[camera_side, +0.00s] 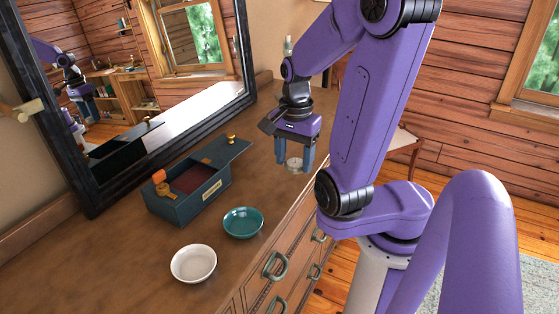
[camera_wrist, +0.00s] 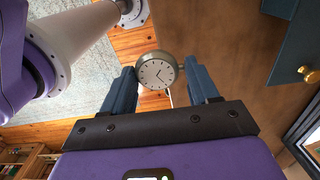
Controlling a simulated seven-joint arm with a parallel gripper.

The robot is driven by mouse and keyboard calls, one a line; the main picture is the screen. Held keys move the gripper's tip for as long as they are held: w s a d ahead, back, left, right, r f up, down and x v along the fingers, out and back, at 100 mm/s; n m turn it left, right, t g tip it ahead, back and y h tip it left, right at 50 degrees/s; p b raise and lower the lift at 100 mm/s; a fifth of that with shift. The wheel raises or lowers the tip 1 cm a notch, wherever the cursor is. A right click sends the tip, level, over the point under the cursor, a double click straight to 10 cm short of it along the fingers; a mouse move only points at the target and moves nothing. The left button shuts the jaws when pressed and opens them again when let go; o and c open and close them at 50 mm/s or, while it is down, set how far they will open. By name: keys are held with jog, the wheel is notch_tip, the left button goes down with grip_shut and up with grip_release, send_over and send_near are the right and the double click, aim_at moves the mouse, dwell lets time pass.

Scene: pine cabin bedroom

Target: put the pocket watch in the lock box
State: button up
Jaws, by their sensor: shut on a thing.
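The pocket watch (camera_wrist: 157,72) is round, with a white dial and a metal rim, and sits between my gripper's two blue fingers in the wrist view. In the side view the watch (camera_side: 295,164) shows small and pale between the fingertips. My gripper (camera_side: 294,162) is shut on it and holds it above the dresser's front edge. The lock box (camera_side: 193,206) is dark teal with a dark red inside and stands open on the dresser, left of my gripper. Its lid is slid toward the back right, with a brass knob (camera_side: 231,138) on it. The box also shows in the wrist view (camera_wrist: 296,48).
A teal bowl (camera_side: 243,222) and a white bowl (camera_side: 194,263) stand in front of the box. A black-framed mirror (camera_side: 84,190) stands behind it. An orange and brass piece (camera_side: 160,182) is at the box's left end. The dresser top (camera_side: 100,260) is bare at left.

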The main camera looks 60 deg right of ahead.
jog(key=s+r, duration=0.2)
jog(key=s, duration=0.4)
jog(key=shift+a+r, duration=0.35)
jog(key=w+a+r, duration=0.1)
jog(key=w+r, duration=0.2)
jog(key=w, duration=0.6)
send_over(194, 182)
jog(key=f, duration=0.5)
jog(key=s+f, duration=0.1)
jog(key=f, duration=0.2)
jog(key=shift+f, duration=0.25)
jog(key=shift+w+f, duration=0.35)
jog(key=shift+f, duration=1.6)
jog(key=shift+f, duration=0.15)
